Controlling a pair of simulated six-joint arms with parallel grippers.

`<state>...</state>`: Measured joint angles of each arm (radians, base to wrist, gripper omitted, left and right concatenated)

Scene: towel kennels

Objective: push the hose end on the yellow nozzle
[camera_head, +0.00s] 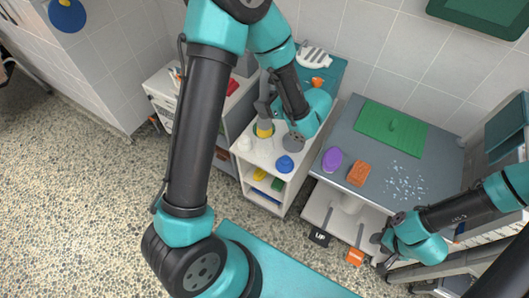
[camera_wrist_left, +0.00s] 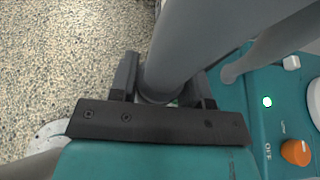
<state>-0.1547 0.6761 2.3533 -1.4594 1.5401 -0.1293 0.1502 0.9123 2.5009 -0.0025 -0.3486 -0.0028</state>
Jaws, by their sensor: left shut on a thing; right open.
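In the head view a small yellow piece, which looks like the yellow nozzle (camera_head: 264,129), stands on the white cart top. My left gripper (camera_head: 266,106) is just above it. In the left wrist view my left gripper (camera_wrist_left: 163,92) is shut on a thick grey hose (camera_wrist_left: 205,40), which runs up and to the right. Whether the hose end touches the nozzle I cannot tell; the nozzle does not show in the wrist view. My right gripper (camera_head: 381,242) is open and empty at the lower right, below the grey table.
A teal machine (camera_head: 330,72) with an orange knob stands behind the cart. The white cart (camera_head: 257,155) also bears a blue-topped item (camera_head: 285,164). The grey table (camera_head: 352,130) holds a green mat (camera_head: 377,127), a purple oval (camera_head: 332,159) and an orange block (camera_head: 358,173).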

